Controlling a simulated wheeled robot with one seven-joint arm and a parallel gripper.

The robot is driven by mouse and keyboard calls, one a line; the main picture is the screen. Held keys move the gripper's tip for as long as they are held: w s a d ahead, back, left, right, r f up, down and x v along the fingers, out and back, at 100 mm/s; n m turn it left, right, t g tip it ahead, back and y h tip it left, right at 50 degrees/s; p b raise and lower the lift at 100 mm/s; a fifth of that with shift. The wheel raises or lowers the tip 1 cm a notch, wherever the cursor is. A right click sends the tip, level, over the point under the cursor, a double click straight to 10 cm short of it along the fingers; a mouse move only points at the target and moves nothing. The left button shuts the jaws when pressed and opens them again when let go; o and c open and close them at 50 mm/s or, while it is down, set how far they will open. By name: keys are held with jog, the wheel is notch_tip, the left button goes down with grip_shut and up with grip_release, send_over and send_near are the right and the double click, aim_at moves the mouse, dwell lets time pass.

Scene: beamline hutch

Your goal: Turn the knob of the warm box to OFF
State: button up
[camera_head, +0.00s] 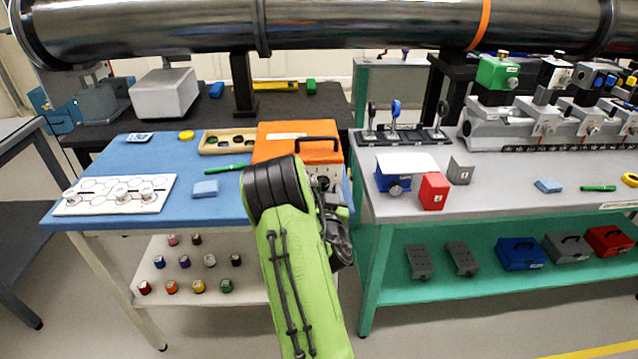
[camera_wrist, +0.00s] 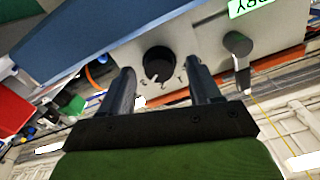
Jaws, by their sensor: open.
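The warm box appears to be the orange box (camera_head: 284,131) with a black handle, on the blue bench top in the head view. In the wrist view its grey front panel (camera_wrist: 205,42) shows upside down, with a round black knob (camera_wrist: 158,63). A white pointer on the knob aims to the lower left of the picture; small marks around it are too small to read. My gripper (camera_wrist: 160,75) is open, with one finger on each side of the knob; whether they touch it I cannot tell. In the head view my arm hides the fingers.
A grey lever or knob (camera_wrist: 238,44) and a green label (camera_wrist: 251,6) are on the same panel, to the right. A wooden tray (camera_head: 210,147), green pen (camera_head: 226,168) and blue block (camera_head: 205,189) lie left of the box. A gap separates the two benches.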

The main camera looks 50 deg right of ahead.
jog(key=shift+s, duration=0.15)
jog(key=shift+c, duration=0.2)
jog(key=c, duration=1)
jog(key=shift+n, duration=0.3)
jog(key=n, duration=0.8)
jog(key=n+b, duration=0.1)
jog(key=n, duration=0.2)
jog(key=shift+w+a+n, duration=0.1)
jog(key=shift+w+n, duration=0.1)
jog(key=shift+n, duration=0.1)
jog(key=n, duration=0.6)
jog(key=shift+f, duration=0.15)
jog(key=n+b, duration=0.1)
jog(key=n, duration=0.4)
jog(key=shift+n, duration=0.4)
